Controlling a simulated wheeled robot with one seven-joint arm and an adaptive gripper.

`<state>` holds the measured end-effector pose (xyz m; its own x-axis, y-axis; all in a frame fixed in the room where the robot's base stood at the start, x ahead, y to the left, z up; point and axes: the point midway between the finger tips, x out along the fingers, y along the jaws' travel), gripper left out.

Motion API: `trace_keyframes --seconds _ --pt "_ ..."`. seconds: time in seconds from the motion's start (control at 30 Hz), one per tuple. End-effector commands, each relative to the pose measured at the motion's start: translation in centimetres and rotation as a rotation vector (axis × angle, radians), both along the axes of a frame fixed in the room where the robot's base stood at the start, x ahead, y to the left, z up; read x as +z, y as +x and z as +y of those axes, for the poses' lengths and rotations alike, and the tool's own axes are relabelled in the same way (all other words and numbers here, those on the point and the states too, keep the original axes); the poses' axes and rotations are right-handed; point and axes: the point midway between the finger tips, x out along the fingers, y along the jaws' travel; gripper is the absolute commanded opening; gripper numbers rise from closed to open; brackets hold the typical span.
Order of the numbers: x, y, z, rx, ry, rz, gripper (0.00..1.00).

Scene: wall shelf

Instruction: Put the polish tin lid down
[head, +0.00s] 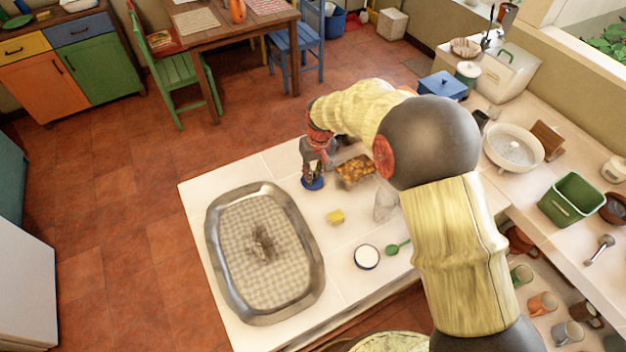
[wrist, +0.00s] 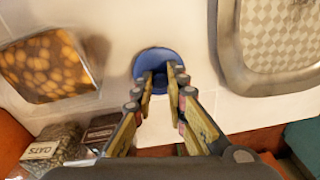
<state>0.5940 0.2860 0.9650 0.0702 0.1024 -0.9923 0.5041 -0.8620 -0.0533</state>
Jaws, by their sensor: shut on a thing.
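The polish tin lid is a small round blue piece (head: 312,184) near the far edge of the white tiled counter, beside the metal tray. It also shows in the wrist view (wrist: 150,58), partly covered by the fingers. My gripper (head: 314,172) points down over the lid, with its fingertips (wrist: 161,76) closed on it. I cannot tell whether the lid touches the counter or is held just above it. A round white tin with a dark blue rim (head: 366,257) stands near the counter's front edge.
A large metal tray (head: 222,283) with a checked bottom lies left of the lid. A box of orange-brown pieces (head: 355,170) stands close on the right.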

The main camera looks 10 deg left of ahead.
Motion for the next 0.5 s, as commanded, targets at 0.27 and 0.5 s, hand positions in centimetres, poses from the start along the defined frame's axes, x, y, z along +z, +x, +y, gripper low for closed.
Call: trace_keyframes --seconds 0.27,0.5 --pt "-2.8 -0.1 -0.1 0.000 -0.001 0.002 0.00" --pt "-2.9 -0.2 -0.1 0.000 -0.002 0.003 0.00"
